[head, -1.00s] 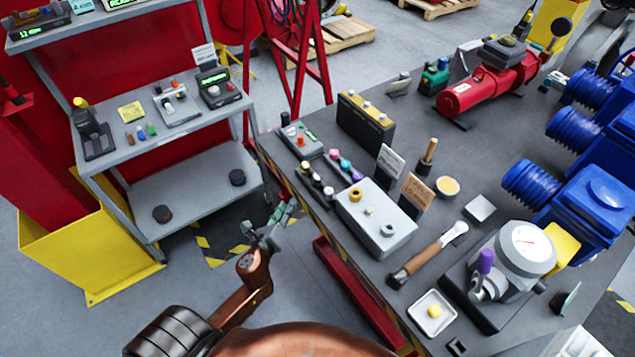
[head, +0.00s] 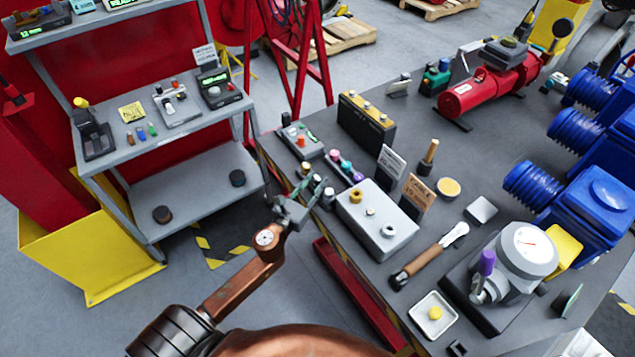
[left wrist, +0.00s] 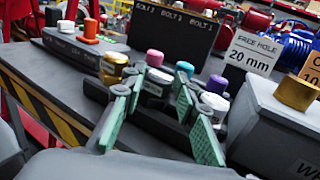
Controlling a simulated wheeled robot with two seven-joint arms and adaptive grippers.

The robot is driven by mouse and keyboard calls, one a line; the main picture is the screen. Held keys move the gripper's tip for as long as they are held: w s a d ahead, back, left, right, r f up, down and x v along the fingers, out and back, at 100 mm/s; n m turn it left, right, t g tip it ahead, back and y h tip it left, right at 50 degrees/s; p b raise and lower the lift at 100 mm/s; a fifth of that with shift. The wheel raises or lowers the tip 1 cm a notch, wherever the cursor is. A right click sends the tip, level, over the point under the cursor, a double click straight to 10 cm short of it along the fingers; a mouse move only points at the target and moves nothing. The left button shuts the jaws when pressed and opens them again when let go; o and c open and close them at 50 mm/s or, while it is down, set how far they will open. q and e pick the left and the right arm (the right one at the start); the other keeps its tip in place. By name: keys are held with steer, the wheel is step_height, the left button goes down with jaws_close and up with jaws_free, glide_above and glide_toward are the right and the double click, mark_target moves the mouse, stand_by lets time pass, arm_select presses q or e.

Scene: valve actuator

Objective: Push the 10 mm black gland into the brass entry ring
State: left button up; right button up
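A row of small capped parts, gold (left wrist: 114,68), pale with grey tops (left wrist: 156,84), and grey-topped at right (left wrist: 212,104), stands on a dark holder in the left wrist view. I cannot tell for sure which is the 10 mm black gland. The brass entry ring (head: 356,195) is on the grey box's top, at its far-left end; it also shows in the left wrist view (left wrist: 297,90). My left gripper (head: 312,190) is open at the row; its green-padded fingers (left wrist: 160,100) stand either side of the middle pale part, contact unclear. My right gripper is out of view.
Pink (left wrist: 155,58), blue and purple caps stand behind the row. The grey box (head: 385,245) has other fittings on top. Cards (head: 417,194) stand behind it. A grey button box (head: 298,140) stands farther left.

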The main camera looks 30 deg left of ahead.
arm_select(q)
steer(key=shift+w, duration=0.7)
steer(key=shift+c, duration=0.5)
jaws_close()
steer(key=shift+r, duration=0.1)
